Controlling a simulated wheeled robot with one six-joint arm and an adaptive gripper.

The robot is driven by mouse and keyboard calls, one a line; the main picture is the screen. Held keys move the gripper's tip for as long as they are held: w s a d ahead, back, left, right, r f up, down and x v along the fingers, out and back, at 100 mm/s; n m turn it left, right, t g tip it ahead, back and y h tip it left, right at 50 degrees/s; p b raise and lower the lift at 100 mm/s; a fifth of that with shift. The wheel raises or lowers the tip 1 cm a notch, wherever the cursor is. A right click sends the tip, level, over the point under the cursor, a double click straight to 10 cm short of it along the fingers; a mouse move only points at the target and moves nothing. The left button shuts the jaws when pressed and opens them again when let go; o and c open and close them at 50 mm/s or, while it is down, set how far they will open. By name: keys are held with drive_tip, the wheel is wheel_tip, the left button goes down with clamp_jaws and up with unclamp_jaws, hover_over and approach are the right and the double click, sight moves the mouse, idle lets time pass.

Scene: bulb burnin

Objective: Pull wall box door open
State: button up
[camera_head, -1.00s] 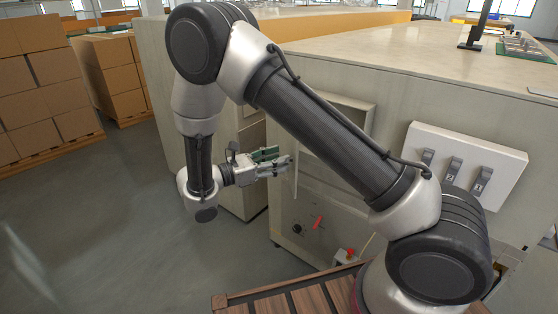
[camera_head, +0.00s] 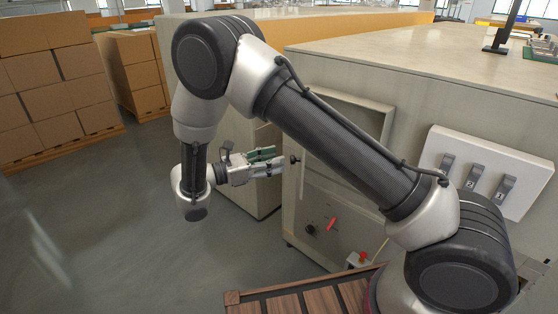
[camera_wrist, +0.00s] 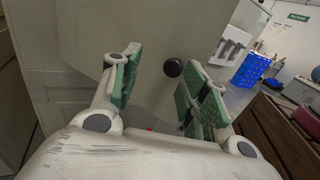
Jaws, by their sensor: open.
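The wall box (camera_head: 345,108) is a pale recessed box in the side of the long counter. Its door (camera_head: 300,182) stands swung out, seen nearly edge-on in the head view, and fills the middle of the wrist view as a pale panel (camera_wrist: 150,45). A round black knob (camera_head: 295,159) sticks out from the door; in the wrist view the knob (camera_wrist: 174,69) lies beyond the fingers, in the gap between them. My gripper (camera_head: 281,161), with green finger pads, is open and empty, its fingertips just short of the knob. My arm hides part of the box.
A white panel with several numbered switches (camera_head: 490,172) is at the right. Below the box are a dark dial (camera_head: 310,230), a red lever (camera_head: 331,224) and a red button (camera_head: 362,257). Stacked cartons (camera_head: 60,95) stand far left. The grey floor at left is clear.

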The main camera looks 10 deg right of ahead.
drive_tip(key=a, duration=0.3)
drive_tip(key=shift+w, duration=0.15)
idle(0.3)
